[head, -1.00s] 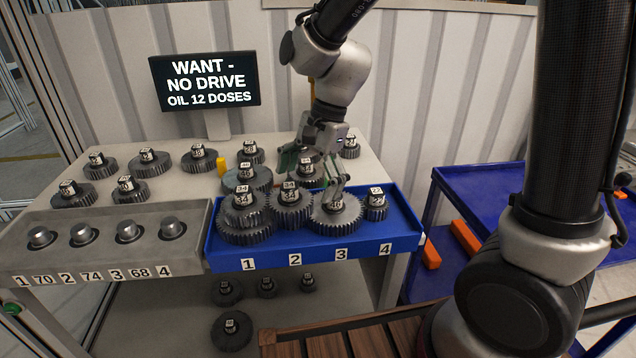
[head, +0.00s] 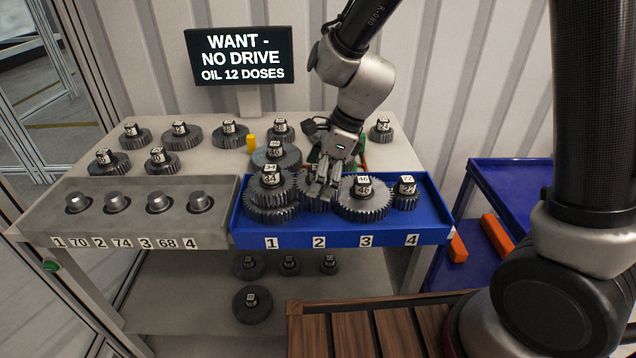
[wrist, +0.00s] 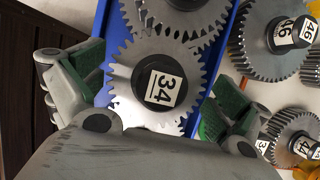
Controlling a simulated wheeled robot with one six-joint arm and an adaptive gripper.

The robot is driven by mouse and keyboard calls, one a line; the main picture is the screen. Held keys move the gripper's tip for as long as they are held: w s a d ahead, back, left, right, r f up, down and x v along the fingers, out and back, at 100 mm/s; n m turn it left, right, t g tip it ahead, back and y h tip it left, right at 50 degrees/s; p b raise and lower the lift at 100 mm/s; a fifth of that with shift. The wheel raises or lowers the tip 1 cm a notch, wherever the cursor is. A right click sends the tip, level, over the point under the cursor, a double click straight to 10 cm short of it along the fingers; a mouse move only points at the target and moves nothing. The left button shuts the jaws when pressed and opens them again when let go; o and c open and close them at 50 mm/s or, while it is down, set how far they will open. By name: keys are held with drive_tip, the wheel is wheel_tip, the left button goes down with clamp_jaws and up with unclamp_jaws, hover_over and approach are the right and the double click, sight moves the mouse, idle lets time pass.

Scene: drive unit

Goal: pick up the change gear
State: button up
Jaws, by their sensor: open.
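Several dark toothed change gears with numbered hubs stand in a blue tray (head: 340,238) with positions 1 to 4. My gripper (head: 322,190) is open over the gear at position 2 (head: 313,205), which it largely hides in the head view. In the wrist view, the gear marked 34 (wrist: 135,82) lies between the two spread, green-padded fingers of my gripper (wrist: 150,95). I cannot tell whether the fingers touch it. Its teeth meet another gear (wrist: 185,18) at the top. A gear marked 46 (head: 362,198) stands at position 3, and stacked gears (head: 270,205) at position 1.
A grey tray (head: 130,225) with several bare pegs adjoins on the left. More gears (head: 180,136) stand on the table behind, near a yellow piece (head: 251,143). The screen (head: 238,55) reads "WANT - NO DRIVE, OIL 12 DOSES". A blue cart (head: 510,180) stands right.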

drive_tip(key=c, duration=1.4)
